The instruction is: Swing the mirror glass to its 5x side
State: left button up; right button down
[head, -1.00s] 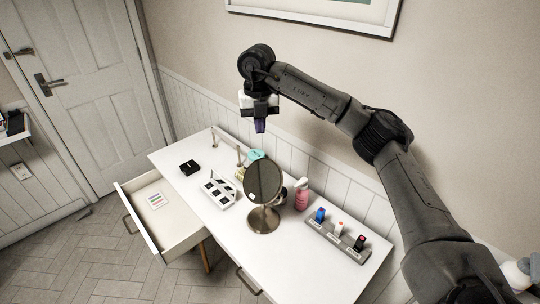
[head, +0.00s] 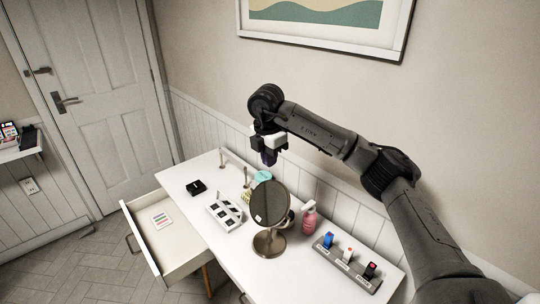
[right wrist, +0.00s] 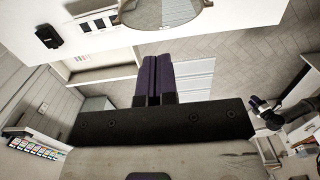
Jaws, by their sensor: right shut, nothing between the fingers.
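The mirror (head: 272,203) stands on the white table, a dark round glass on a bronze stand with a round base (head: 269,243). A small pale label sits low on its glass. Its lower part also shows at the top of the right wrist view (right wrist: 165,12). My right gripper (head: 270,158) is above the mirror and toward the wall, apart from it, pointing down. Its purple fingers (right wrist: 154,80) are together with nothing between them. My left gripper is not in the head view; a purple-tipped arm part at the right of the wrist view is small and unclear.
The white table (head: 225,262) has an open drawer (head: 165,240) at its left. A white palette (head: 225,213), a black box (head: 196,187), a pink bottle (head: 309,218) and a grey rack (head: 345,263) with several coloured items surround the mirror. The table front is clear.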

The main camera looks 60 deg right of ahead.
jog(key=p, duration=0.2)
send_over(278, 187)
jog(key=a, duration=0.3)
jog(key=f, duration=0.6)
jog(key=shift+w+d, duration=0.2)
jog(key=shift+w, duration=0.15)
jog(key=shift+s+d+f, duration=0.2)
jog(key=shift+d+f, duration=0.4)
jog(key=shift+d, duration=0.15)
jog(key=shift+s+d+f, duration=0.1)
jog(key=shift+d+f, duration=0.4)
jog(key=shift+f, duration=0.15)
